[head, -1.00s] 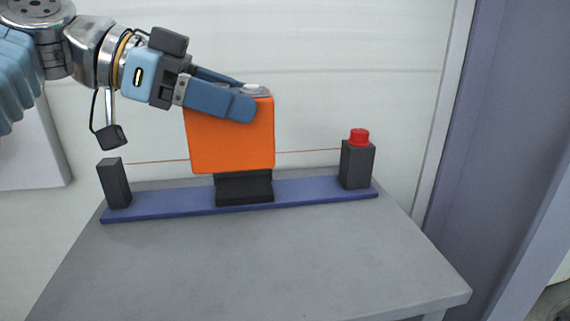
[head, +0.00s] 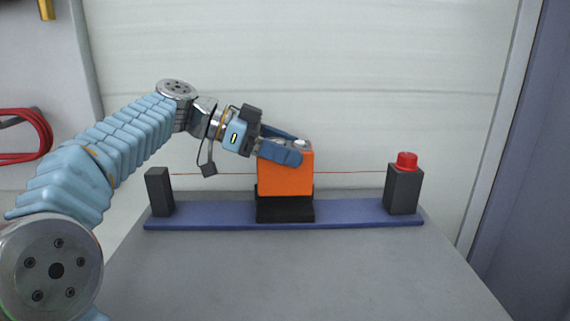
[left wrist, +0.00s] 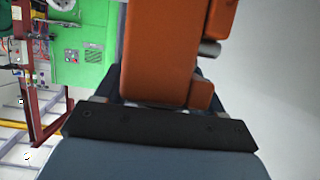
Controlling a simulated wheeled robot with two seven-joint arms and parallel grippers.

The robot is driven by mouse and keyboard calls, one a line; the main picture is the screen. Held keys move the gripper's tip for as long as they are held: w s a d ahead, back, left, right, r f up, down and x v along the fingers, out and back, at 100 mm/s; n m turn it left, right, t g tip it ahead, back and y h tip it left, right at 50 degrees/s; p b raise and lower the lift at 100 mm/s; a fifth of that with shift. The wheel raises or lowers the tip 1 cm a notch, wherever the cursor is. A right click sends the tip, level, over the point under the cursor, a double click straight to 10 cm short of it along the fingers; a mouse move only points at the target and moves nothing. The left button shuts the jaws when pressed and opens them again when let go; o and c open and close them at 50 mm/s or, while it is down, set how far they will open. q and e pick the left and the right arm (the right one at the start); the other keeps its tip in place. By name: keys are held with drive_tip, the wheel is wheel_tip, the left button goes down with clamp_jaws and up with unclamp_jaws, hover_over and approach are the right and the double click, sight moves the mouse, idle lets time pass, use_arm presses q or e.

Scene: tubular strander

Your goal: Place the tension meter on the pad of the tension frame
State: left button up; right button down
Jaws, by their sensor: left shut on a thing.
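The tension meter (head: 284,178) is an orange box with a pale round part on top. My left gripper (head: 294,153) is shut on its upper part, reaching in from the left. In the left wrist view the orange meter (left wrist: 165,50) fills the space between the fingers. The tension frame is a long blue base (head: 350,212) with a black pad (head: 285,211) at its middle. The meter is upright over the pad, its lower edge overlapping the pad's top; I cannot tell whether they touch. My right gripper is not in view.
Dark posts stand at the left end (head: 159,192) and right end (head: 403,190) of the base; the right one has a red cap (head: 406,161). A thin reddish wire runs between them at meter height. The grey table (head: 300,275) is clear in front.

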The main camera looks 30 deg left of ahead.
use_arm(q)
drive_tip(key=shift+f+b, duration=0.5)
drive_tip(key=shift+f, duration=0.9)
drive_tip(key=shift+f, duration=0.2)
drive_tip(key=o, duration=0.9)
drive_tip(key=shift+b, duration=0.3)
drive_tip(key=o, duration=0.5)
drive_tip(key=shift+c, duration=0.2)
drive_tip(key=shift+r+p, duration=0.25)
drive_tip(key=shift+p, duration=0.1)
drive_tip(key=p+v, duration=0.1)
drive_tip(key=v, duration=0.6)
drive_tip(key=shift+a, duration=0.2)
drive_tip(key=shift+s, duration=0.15)
